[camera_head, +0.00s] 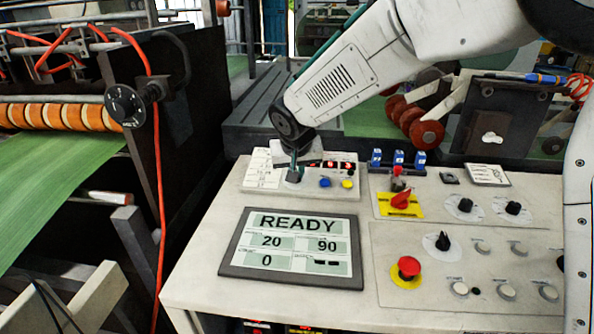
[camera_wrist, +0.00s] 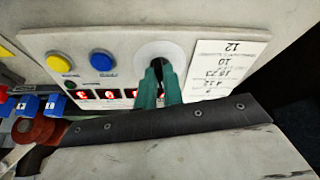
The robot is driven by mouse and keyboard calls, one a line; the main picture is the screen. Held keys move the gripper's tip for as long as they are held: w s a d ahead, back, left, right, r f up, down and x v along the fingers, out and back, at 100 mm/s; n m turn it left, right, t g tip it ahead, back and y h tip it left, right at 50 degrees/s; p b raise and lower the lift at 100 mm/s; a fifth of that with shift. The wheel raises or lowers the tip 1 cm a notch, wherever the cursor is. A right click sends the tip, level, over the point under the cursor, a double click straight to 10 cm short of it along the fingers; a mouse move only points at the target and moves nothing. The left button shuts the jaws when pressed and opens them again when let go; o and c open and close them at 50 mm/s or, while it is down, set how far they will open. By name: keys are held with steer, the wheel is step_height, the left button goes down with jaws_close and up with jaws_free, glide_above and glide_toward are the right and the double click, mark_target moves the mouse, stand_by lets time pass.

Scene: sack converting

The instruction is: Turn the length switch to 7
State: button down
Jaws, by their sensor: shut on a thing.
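The length switch (camera_wrist: 158,64) is a black knob on a round pale plate, on a raised panel at the back left of the console. My gripper (camera_wrist: 160,85) has its teal fingers shut on this knob. In the head view my gripper (camera_head: 294,170) reaches down onto the panel, and the fingers hide most of the knob. A printed number table (camera_wrist: 228,65) is beside the switch and appears upside down in the wrist view. Which position the knob points to cannot be told.
A blue button (camera_head: 325,182), a yellow button (camera_head: 347,183) and a red digit display (camera_head: 330,164) are close to the switch. A screen (camera_head: 290,247) reads READY, 20, 90 and 0. A red emergency button (camera_head: 408,267) and other knobs are to the right.

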steer(key=m, duration=0.2)
steer(key=m+h, duration=0.1)
steer(key=m, duration=0.3)
steer(key=shift+a+m+h, duration=0.3)
steer(key=m+h, duration=0.1)
steer(key=m, duration=0.4)
steer(key=shift+w+a+g, duration=0.1)
steer(key=shift+a+g, duration=0.05)
steer(key=shift+g, duration=0.25)
steer(key=shift+m, duration=0.4)
steer(key=c, duration=1.5)
jaws_free()
steer(key=v, duration=0.7)
steer(key=shift+a+r, duration=0.1)
steer(key=shift+r, duration=0.25)
